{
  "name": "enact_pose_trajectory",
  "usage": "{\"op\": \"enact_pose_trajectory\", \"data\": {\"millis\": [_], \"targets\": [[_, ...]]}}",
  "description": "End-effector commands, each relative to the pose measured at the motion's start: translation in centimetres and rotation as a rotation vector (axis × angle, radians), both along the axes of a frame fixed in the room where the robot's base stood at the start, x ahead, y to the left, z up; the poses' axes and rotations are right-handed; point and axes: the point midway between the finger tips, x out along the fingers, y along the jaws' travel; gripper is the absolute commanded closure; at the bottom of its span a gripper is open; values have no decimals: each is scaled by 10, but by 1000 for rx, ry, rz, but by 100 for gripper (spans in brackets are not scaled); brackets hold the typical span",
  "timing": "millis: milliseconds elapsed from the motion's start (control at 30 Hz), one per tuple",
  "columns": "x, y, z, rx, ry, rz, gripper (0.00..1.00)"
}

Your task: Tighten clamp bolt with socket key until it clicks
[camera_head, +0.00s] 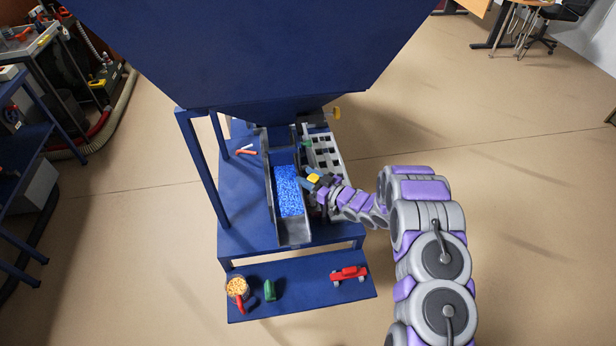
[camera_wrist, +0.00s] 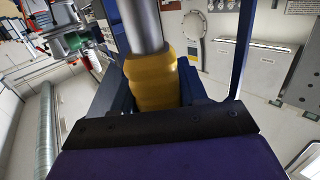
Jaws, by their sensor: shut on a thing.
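My gripper (camera_head: 316,184) is at the right side of a trough on the blue stand. It is shut on the yellow handle of the socket key (camera_wrist: 152,80), which also shows as a small yellow spot in the head view (camera_head: 313,178). In the wrist view the key's steel shaft (camera_wrist: 141,25) runs up out of the frame, so its socket end is hidden. I cannot make out the clamp bolt in either view. A small green part (camera_head: 307,143) sits by the trough, near the gripper.
The trough (camera_head: 294,232) holds blue pellets below a large blue hopper (camera_head: 250,50). A grey slotted rack (camera_head: 325,155) stands to its right. An orange-handled tool (camera_head: 246,152) lies left. The lower shelf (camera_head: 300,300) bears a cup of orange pellets (camera_head: 237,286), a green object (camera_head: 270,290) and a red object (camera_head: 349,273).

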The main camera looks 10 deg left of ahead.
Motion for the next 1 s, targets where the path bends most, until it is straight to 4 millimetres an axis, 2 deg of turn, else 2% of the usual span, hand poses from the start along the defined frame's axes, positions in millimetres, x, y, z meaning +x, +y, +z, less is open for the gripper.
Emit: {"op": "enact_pose_trajectory", "data": {"millis": [500,1000], "targets": [[0,0,-12,0,0,0,100],[0,0,-2,-1,3,0,100]]}}
